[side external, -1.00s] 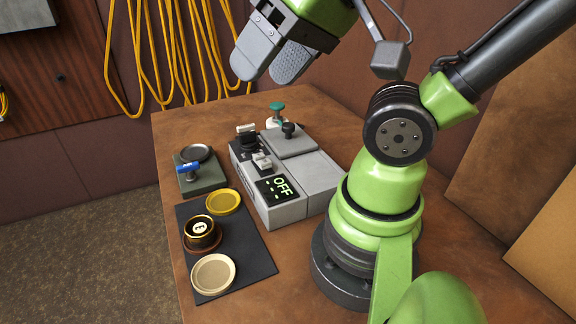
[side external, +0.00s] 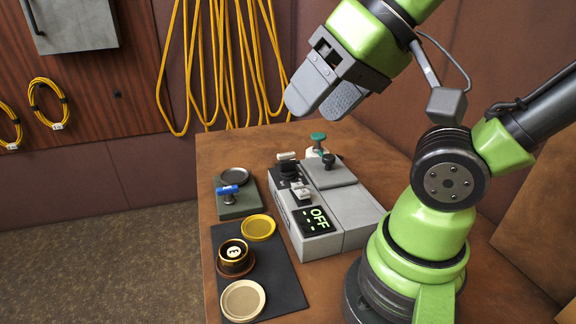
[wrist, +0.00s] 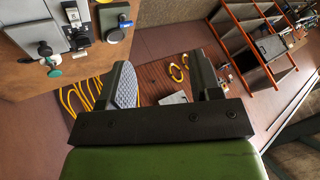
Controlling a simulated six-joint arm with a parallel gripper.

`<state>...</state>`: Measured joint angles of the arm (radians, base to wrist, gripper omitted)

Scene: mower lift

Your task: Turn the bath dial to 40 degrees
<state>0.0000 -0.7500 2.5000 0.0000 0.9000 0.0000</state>
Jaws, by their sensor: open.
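The grey bath unit (side external: 300,233) stands on the brown bench, its display (side external: 314,220) showing OFF above dashes. A black knob (side external: 289,169), which looks like the dial, sits on its left strip behind a light switch (side external: 300,191); its setting is too small to read. The lid (side external: 329,174) has a dark knob. My gripper (side external: 318,106) is open and empty, high above and behind the unit, apart from everything. In the wrist view, my gripper's fingers (wrist: 160,78) stand wide apart, with the bath unit (wrist: 35,20) at the upper left.
A stand with a blue handle (side external: 229,191) is left of the unit. A dark mat (side external: 278,279) holds a yellow dish (side external: 258,227), a brass-rimmed round item (side external: 235,257) and a tan dish (side external: 242,301). Yellow cables (side external: 180,70) hang on the wall.

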